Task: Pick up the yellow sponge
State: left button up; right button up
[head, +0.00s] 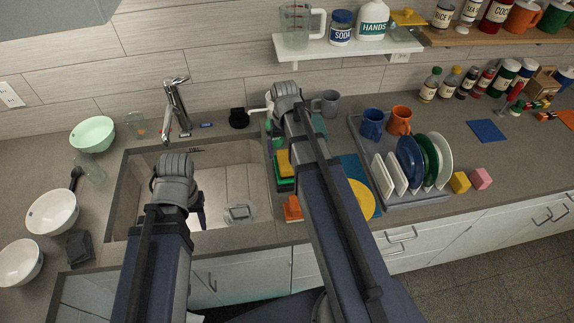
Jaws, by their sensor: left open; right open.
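The yellow sponge looks to be the small yellow block (460,182) on the counter at the right, close beside a pink block (480,178) and right of the dish rack. My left arm reaches up over the sink's front edge. A dark part of my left gripper (200,214) shows over the basin, open and far left of the yellow block. My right arm crosses the middle of the counter toward the back wall. Its gripper is hidden behind the arm. Neither arm is near the yellow block.
A rack (413,202) with plates and mugs stands left of the yellow block. A colourful stack (283,183) and a yellow plate (361,198) flank my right arm. White bowls (52,212) sit at the left. Counter right of the pink block is clear.

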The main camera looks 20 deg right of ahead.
aim_at(287, 159)
pick_arm(q)
notch_tip(287, 159, down, 5)
jog(key=b, duration=0.5)
jog(key=shift+f, duration=0.1)
pick_arm(e)
jog(key=f, duration=0.5)
jog(key=shift+s+d+f, duration=0.1)
jog(key=shift+s+d, duration=0.05)
jog(key=shift+d, duration=0.05)
jog(key=shift+c, duration=0.2)
jog(key=c, duration=1.3)
pick_arm(q)
jog(key=shift+r, duration=0.2)
pick_arm(e)
jog(key=shift+r, duration=0.2)
notch_tip(287, 159, up, 10)
jog(key=p, duration=1)
pick_arm(q)
notch_tip(287, 159, up, 10)
pick_arm(e)
jog(key=shift+f, duration=0.1)
pick_arm(q)
jog(key=shift+f, duration=0.1)
